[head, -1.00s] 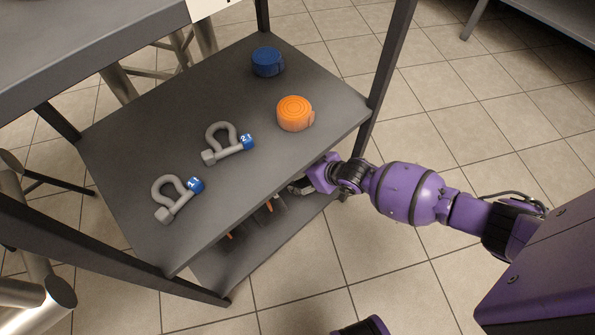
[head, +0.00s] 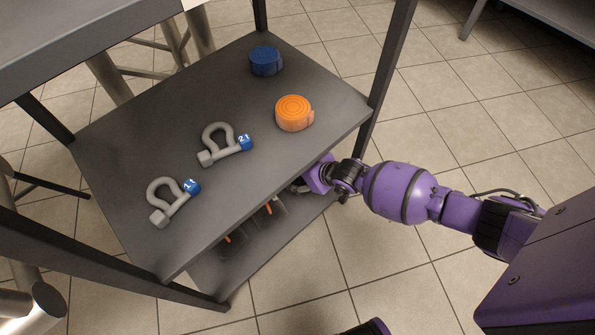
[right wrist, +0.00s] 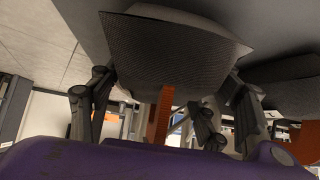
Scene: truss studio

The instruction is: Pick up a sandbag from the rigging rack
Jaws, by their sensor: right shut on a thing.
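The rigging rack (head: 175,115) stands at the left of the head view. Dark sandbags with orange straps sit on its lower shelf (head: 218,279), partly hidden under the upper shelf; two show there, one sandbag (head: 262,221) nearer my right gripper (head: 300,187). That gripper reaches in under the upper shelf's edge. In the right wrist view, a dark textured sandbag (right wrist: 178,48) with an orange strap (right wrist: 160,115) fills the space before the right gripper (right wrist: 160,100). The gripper is shut on this sandbag, with a finger at each side of the strap. My left gripper is out of view.
The upper shelf holds two grey shackles (head: 176,203) with blue tags, an orange strap roll (head: 294,113) and a blue roll (head: 265,61). A second sandbag (right wrist: 290,75) is close by in the wrist view. Tiled floor right is clear.

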